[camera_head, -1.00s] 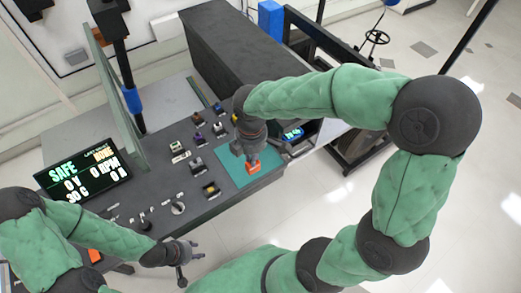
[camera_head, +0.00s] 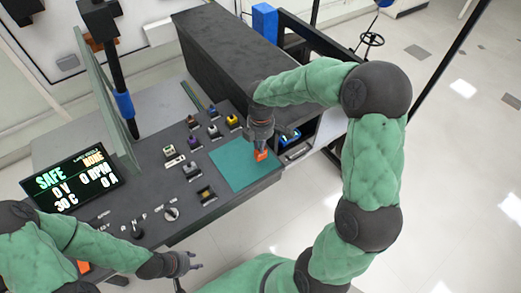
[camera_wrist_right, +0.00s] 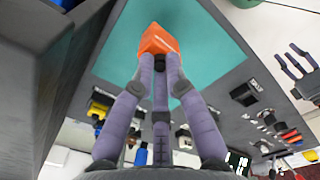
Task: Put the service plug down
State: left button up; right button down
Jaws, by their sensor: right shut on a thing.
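The orange service plug (camera_head: 261,155) is in my right gripper (camera_head: 261,147), over the back right part of the teal mat (camera_head: 238,172). In the right wrist view the fingers (camera_wrist_right: 160,62) close around one end of the plug (camera_wrist_right: 158,38), with the mat (camera_wrist_right: 205,50) behind it. I cannot tell whether the plug touches the mat. My left gripper (camera_head: 190,266) is empty with its fingers spread, in front of the console's front edge. It also shows at the right of the right wrist view (camera_wrist_right: 300,72).
The dark console (camera_head: 150,180) carries several small coloured connectors left of the mat. A screen (camera_head: 72,182) reading SAFE stands at the left, by a clear upright panel (camera_head: 105,105). A large dark box (camera_head: 235,55) rises behind the mat. Most of the mat is bare.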

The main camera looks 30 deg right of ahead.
jog(key=shift+f+b, duration=0.3)
jog(key=shift+f, duration=0.9)
jog(key=shift+s, duration=0.1)
jog(key=shift+f, duration=0.1)
jog(key=c, duration=1.3)
grip_release()
notch_tip(320, 180, up, 12)
jog(key=p, duration=0.3)
jog(key=shift+p, duration=0.4)
